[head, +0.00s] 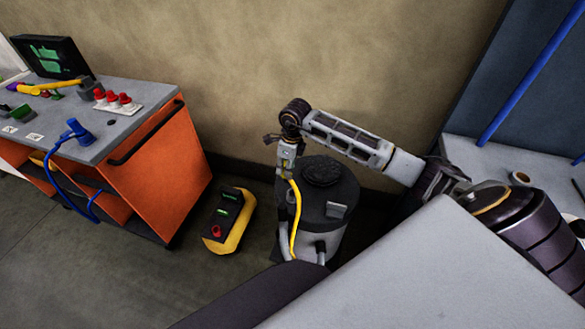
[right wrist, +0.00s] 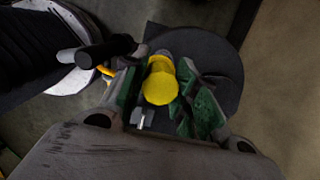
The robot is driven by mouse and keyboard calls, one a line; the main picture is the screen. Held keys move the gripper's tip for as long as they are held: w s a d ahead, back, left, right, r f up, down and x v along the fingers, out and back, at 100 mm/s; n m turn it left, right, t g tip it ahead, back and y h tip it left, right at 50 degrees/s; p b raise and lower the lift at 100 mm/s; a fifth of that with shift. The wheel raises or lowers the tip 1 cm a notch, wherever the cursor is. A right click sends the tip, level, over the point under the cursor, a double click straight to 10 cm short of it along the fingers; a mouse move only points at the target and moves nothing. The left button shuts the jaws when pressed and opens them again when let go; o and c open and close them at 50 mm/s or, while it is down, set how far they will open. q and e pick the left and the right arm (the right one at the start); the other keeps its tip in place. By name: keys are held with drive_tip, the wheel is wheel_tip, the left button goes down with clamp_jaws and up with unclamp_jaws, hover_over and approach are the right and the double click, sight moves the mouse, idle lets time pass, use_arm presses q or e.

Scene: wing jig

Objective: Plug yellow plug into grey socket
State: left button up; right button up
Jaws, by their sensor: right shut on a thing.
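The yellow plug (right wrist: 160,86) sits between the green-padded fingers of my right gripper (right wrist: 155,100), which is shut on it. In the head view my right gripper (head: 286,170) points down above the left side of a dark-topped grey drum (head: 325,240). A yellow cable (head: 296,215) hangs from the gripper down the drum's side. A small grey block (head: 337,210) stands on the drum's top, right of the gripper and apart from it. I cannot tell whether this block is the grey socket. My left gripper is not in view.
An orange cart (head: 170,175) stands at the left with a blue plug (head: 76,132), red knobs (head: 113,97) and a screen (head: 50,57) on its grey top. A yellow and black unit (head: 230,222) lies on the floor between cart and drum. The wall is close behind.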

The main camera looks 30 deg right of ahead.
drive_tip(key=d+m, duration=0.1)
drive_tip(key=f+m, duration=0.1)
drive_tip(key=m, duration=0.1)
drive_tip(key=shift+d+f+b, duration=0.25)
drive_tip(key=shift+d+b, duration=0.05)
drive_tip(key=shift+d, duration=0.1)
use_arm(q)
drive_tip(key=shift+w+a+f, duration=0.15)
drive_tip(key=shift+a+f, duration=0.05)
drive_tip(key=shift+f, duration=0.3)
use_arm(e)
drive_tip(key=shift+w+d+f+m+h, duration=0.1)
drive_tip(key=shift+d+f+m+h, duration=0.3)
drive_tip(key=shift+m, duration=0.5)
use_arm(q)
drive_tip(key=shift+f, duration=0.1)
use_arm(e)
drive_tip(key=shift+d, duration=0.1)
use_arm(q)
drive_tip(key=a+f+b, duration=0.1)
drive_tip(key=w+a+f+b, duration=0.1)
drive_tip(key=b, duration=0.1)
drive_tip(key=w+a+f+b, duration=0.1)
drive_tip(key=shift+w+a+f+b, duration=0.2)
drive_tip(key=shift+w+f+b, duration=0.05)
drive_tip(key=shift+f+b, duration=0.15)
use_arm(e)
wheel_tip(320, 180, down, 7)
drive_tip(key=shift+r, duration=0.15)
